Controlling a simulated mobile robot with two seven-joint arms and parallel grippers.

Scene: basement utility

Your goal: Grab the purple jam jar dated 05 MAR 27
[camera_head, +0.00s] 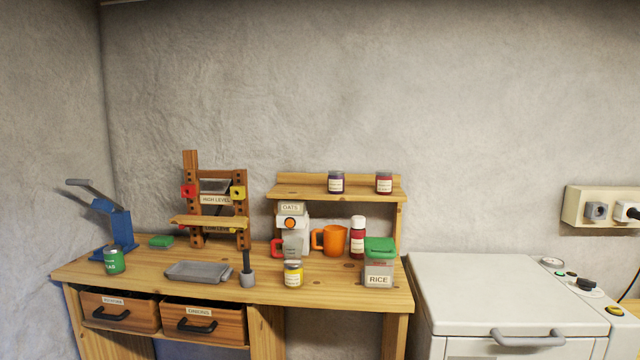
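A small jar with purple contents and a white label (336,183) stands upright on the raised wooden shelf at the back of the workbench. Its label text is too small to read, so I cannot tell its date. A similar jar with dark red contents (384,184) stands to its right on the same shelf, with a clear gap between them. Neither of my grippers is in the picture.
The wooden bench (330,295) holds a yellow jar (293,274), an orange mug (334,241), a red bottle (357,238), a RICE container (378,272), a grey tray (200,272) and a blue lever press (118,228). A white chest appliance (490,285) stands at right.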

